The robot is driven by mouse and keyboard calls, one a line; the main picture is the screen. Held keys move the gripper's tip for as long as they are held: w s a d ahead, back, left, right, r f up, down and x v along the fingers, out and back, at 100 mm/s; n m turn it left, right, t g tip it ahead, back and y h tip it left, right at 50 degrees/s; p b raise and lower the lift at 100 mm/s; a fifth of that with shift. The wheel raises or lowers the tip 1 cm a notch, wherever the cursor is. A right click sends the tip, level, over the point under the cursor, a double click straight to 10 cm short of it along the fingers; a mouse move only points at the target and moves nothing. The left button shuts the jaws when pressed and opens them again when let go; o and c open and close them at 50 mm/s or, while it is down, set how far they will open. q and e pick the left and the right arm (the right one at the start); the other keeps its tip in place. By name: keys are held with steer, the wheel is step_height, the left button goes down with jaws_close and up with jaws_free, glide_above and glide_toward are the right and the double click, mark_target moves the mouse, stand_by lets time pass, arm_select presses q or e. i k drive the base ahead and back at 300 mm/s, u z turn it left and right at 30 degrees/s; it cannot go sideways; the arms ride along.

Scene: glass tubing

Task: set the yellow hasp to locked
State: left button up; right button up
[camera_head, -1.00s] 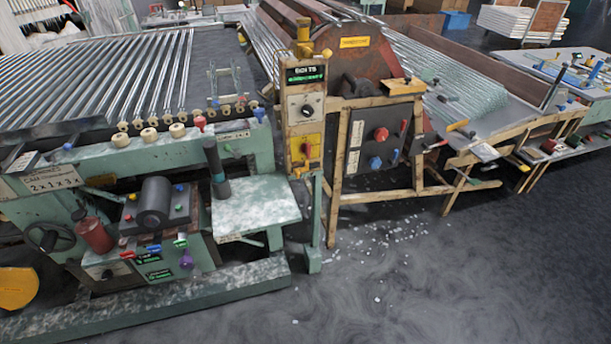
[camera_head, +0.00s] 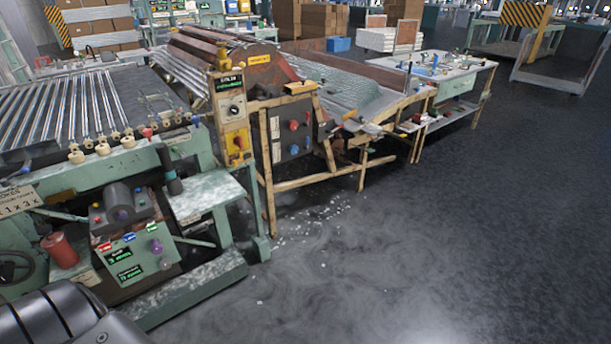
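A yellow panel (camera_head: 237,146) is on the upright post (camera_head: 232,110) of the green and wooden machine, left of centre. A small fitting (camera_head: 239,142) sits on this panel. It is too small to tell whether it is the yellow hasp, or whether it is locked. A yellow block (camera_head: 299,88) lies on top of the wooden frame to the right of the post. A dark grey rounded part of my own arm shows at the bottom left corner. No gripper fingers are in view.
A green bench machine (camera_head: 190,285) with a handwheel, red canister (camera_head: 60,249) and small green ledge (camera_head: 205,193) stands at left. A wooden frame (camera_head: 268,165) holds a dark panel (camera_head: 291,127). White shards lie on the floor before it. The floor at right is open.

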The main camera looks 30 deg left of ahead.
mark_target(234, 162)
steer(key=z, duration=0.65)
steer(key=i, duration=1.3)
steer(key=u, duration=0.25)
